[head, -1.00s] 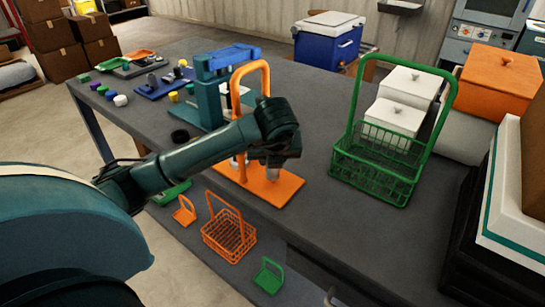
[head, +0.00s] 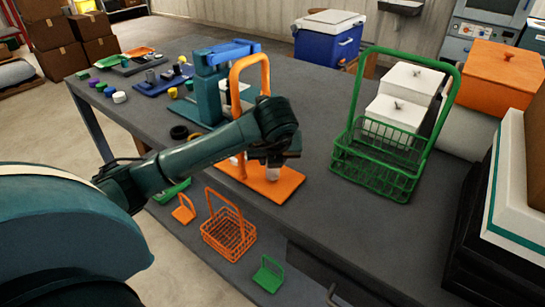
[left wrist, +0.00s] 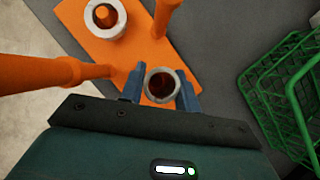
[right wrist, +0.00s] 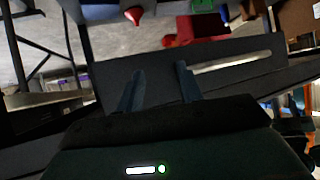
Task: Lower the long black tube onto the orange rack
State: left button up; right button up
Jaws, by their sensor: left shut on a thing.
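The orange rack (head: 285,191) stands on the dark table, with a flat base and a tall looped handle. My left gripper (head: 275,152) is over the base, right of the handle. It is shut on a grey-rimmed round tube (left wrist: 162,86), seen from above with a dark red-brown inside. The tube's pale lower part (head: 274,174) shows under the gripper; I cannot tell whether it touches the base. A similar grey-rimmed piece (left wrist: 105,18) sits on the rack in the left wrist view. I see no clearly black long tube. My right gripper (right wrist: 160,88) is open and empty.
A green wire basket (head: 375,175) with a tall handle stands right of the rack. A teal and blue stand (head: 208,95) is behind it on the left. Small orange and green baskets, such as the orange wire one (head: 228,236), lie lower, in front of the table.

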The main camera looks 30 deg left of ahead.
pick_arm(q)
jog(key=shift+f, duration=0.15)
pick_arm(e)
notch_tip(320, 180, down, 3)
jog(key=shift+r, duration=0.2)
pick_arm(q)
jog(key=o, duration=1.7)
pick_arm(e)
jog(key=shift+s+d, duration=0.15)
jog(key=shift+s, duration=0.2)
pick_arm(q)
jog(key=shift+r, duration=0.2)
notch_tip(320, 180, up, 8)
jog(key=p, duration=0.5)
pick_arm(e)
notch_tip(320, 180, up, 5)
jog(key=shift+w, duration=0.15)
